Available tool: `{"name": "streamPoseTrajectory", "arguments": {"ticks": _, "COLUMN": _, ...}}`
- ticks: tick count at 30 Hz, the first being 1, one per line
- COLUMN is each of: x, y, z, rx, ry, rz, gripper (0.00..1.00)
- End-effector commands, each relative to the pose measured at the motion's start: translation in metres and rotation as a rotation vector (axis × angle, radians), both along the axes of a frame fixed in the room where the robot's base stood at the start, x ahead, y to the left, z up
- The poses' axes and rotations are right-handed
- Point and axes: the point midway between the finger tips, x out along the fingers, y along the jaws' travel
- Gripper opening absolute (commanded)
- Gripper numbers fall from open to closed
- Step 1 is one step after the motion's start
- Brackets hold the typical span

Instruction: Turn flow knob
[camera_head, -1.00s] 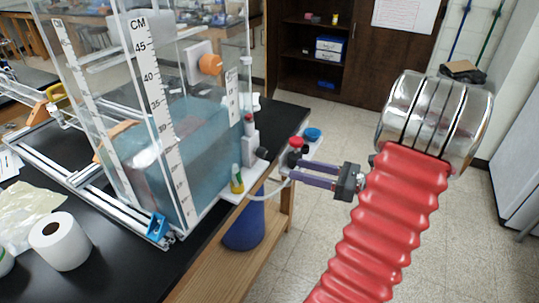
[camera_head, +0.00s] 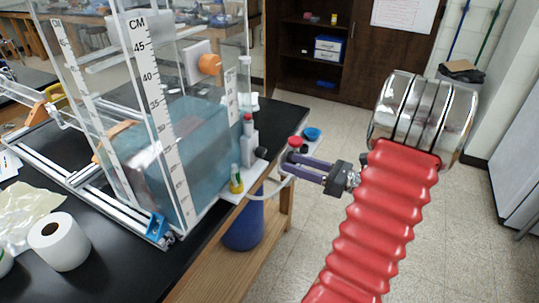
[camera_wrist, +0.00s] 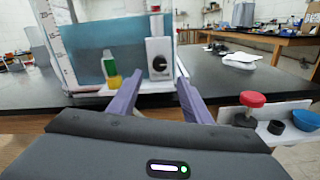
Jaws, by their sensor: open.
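The black flow knob (camera_wrist: 159,64) is round and sits on a white block at the tank's base in the wrist view. It also shows in the head view (camera_head: 262,153) at the tank's near right corner. My gripper (camera_wrist: 160,84) is open, with purple fingers pointing toward the knob and spread to its left and right. In the head view my gripper (camera_head: 288,164) is just right of the knob, apart from it. Nothing is between the fingers.
The clear water tank (camera_head: 185,130) stands on the black table (camera_head: 110,255). A green-and-yellow bottle (camera_wrist: 110,68) stands left of the knob. A white ledge with a red knob (camera_wrist: 252,99) and a blue cup (camera_wrist: 306,119) is close to my gripper's right. An orange knob (camera_head: 209,64) is higher up.

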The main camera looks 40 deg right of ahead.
Motion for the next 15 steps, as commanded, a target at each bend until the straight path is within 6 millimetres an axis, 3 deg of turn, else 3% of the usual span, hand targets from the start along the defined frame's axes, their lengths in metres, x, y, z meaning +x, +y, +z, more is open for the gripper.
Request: {"name": "streamPoseTrajectory", "arguments": {"ticks": 15, "x": 0.068, "y": 0.025, "z": 0.0, "rx": 0.0, "ry": 0.0, "rz": 0.003, "gripper": 0.45}}
